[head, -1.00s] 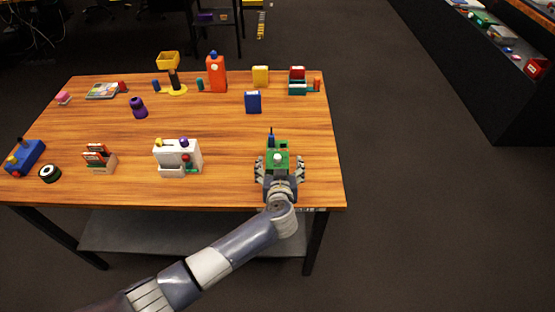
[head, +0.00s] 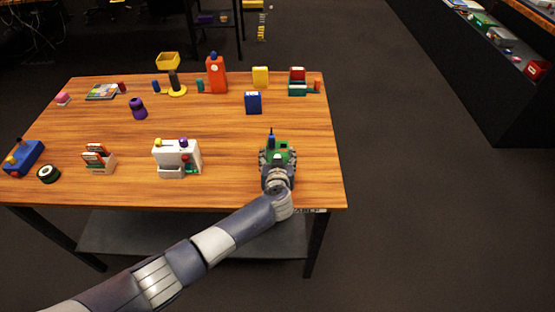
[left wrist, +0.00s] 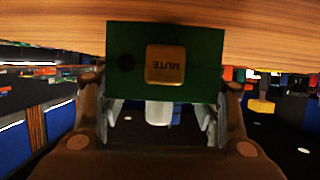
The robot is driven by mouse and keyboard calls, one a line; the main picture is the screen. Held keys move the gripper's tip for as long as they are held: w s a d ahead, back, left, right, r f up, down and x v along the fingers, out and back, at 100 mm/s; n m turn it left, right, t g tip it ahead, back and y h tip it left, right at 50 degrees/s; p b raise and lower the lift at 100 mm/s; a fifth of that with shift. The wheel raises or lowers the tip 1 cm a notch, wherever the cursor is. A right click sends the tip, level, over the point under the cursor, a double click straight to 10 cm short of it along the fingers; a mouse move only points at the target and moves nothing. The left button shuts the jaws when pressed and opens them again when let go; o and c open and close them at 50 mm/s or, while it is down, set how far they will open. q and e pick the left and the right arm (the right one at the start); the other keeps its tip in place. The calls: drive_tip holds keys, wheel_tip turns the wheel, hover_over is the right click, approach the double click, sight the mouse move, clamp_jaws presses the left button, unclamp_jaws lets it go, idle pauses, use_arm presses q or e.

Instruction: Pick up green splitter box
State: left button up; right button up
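The green splitter box (head: 281,147) is near the right front of the wooden table, with a dark upright stick at its back left. In the left wrist view the green box (left wrist: 205,62) shows a gold button marked "MUTE", upside down, and a dark round spot. My left gripper (head: 277,164) reaches it from the front edge, its fingers close along the box's two sides. In the left wrist view the gripper (left wrist: 160,110) has a finger at each side of the box and looks shut on it. The box's underside is hidden. My right gripper is not in view.
The wooden table (head: 228,140) has a white box (head: 190,158) left of the gripper and a blue box (head: 253,102) behind it. An orange bottle (head: 216,75), a yellow box (head: 260,76) and other small items stand at the back. The surface around the green box is clear.

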use_arm(q)
drive_tip(key=shift+c, duration=0.2)
drive_tip(key=shift+r+p, duration=0.45)
drive_tip(key=shift+r, duration=1.2)
drive_tip(key=s+r, duration=0.1)
drive_tip(key=s, duration=1.5)
drive_tip(key=shift+r, duration=0.35)
drive_tip(key=shift+r+p+x, duration=0.2)
drive_tip(key=shift+p+x, duration=0.2)
drive_tip(key=shift+x, duration=1.1)
approach(278, 150)
drive_tip(key=shift+w+a+f, duration=0.1)
drive_tip(key=shift+w+f, duration=0.6)
drive_tip(key=shift+f, duration=0.3)
drive_tip(key=shift+r+b+x, duration=0.15)
drive_tip(key=shift+b+x, duration=0.3)
drive_tip(key=shift+x, duration=0.95)
drive_tip(key=shift+r+b+x, duration=0.1)
drive_tip(key=shift+b+x, duration=0.35)
drive_tip(key=shift+x, duration=0.95)
